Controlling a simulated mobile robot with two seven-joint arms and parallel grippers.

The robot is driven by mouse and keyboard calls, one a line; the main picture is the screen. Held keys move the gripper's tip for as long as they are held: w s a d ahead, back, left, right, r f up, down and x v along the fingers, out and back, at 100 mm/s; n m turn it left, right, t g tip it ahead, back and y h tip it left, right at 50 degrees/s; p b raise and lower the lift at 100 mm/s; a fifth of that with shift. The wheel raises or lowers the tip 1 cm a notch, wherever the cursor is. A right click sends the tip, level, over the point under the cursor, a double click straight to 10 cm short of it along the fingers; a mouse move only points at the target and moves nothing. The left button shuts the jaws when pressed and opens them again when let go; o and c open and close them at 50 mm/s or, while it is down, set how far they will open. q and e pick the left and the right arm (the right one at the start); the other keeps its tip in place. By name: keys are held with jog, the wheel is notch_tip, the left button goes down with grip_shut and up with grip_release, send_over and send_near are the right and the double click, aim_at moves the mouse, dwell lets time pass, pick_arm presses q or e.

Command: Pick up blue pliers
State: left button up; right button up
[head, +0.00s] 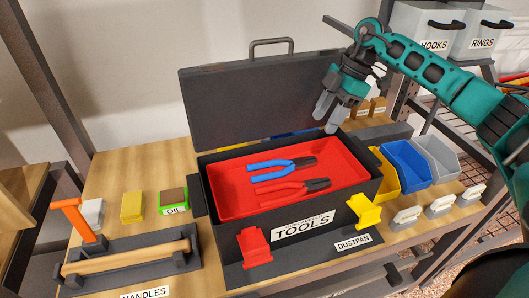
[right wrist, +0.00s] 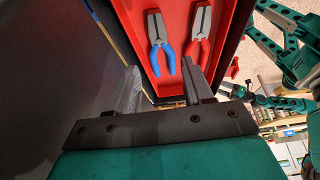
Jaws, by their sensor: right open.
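The blue pliers (head: 270,165) lie in the red tray (head: 235,205) of the open black toolchest (head: 372,195). The red pliers (head: 280,187) lie beside them, nearer the front. Both have dark jaws pointing right in the head view. My right gripper (head: 327,114) is open and empty, above the tray's back right corner. In the right wrist view the blue pliers (right wrist: 162,50) and red pliers (right wrist: 197,50) lie beyond the fingertips of my right gripper (right wrist: 163,78), apart from them.
The raised lid (head: 240,100) stands behind the tray, close to my right gripper. Yellow, blue (head: 405,165) and grey bins stand right of the chest.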

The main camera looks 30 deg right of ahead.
send_near(299, 161)
jog(key=shift+x, duration=0.95)
jog(key=x, duration=0.6)
jog(key=shift+r, duration=0.1)
jog(key=c, duration=0.9)
pick_arm(q)
jog(key=shift+s+f, duration=0.3)
jog(key=shift+f, duration=0.2)
pick_arm(e)
jog(key=shift+a, duration=0.1)
grip_shut()
